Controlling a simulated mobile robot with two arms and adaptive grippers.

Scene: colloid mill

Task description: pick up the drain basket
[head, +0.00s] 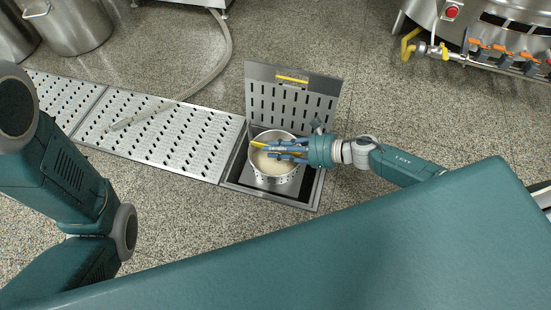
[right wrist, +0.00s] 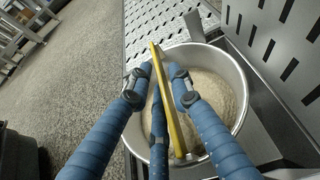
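The drain basket (head: 277,180) is a round metal pail with pale beige matter inside and a yellow bar handle across its top. It is at the square opening of the floor drain (head: 310,190); I cannot tell whether it rests in it or hangs slightly raised. In the right wrist view the basket (right wrist: 238,75) lies beneath my fingers. My right gripper (head: 262,148) reaches in from the right over the basket. Its blue fingers (right wrist: 161,72) close in on both sides of the yellow handle (right wrist: 174,122) and appear to pinch it. My left gripper is out of view.
A slotted lid (head: 292,98) with a yellow strip stands open behind the opening. Perforated drain covers (head: 165,140) run left, with a grey hose (head: 205,82) over them. Steel vessels (head: 72,28) stand back left, and a machine with valves (head: 490,40) back right.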

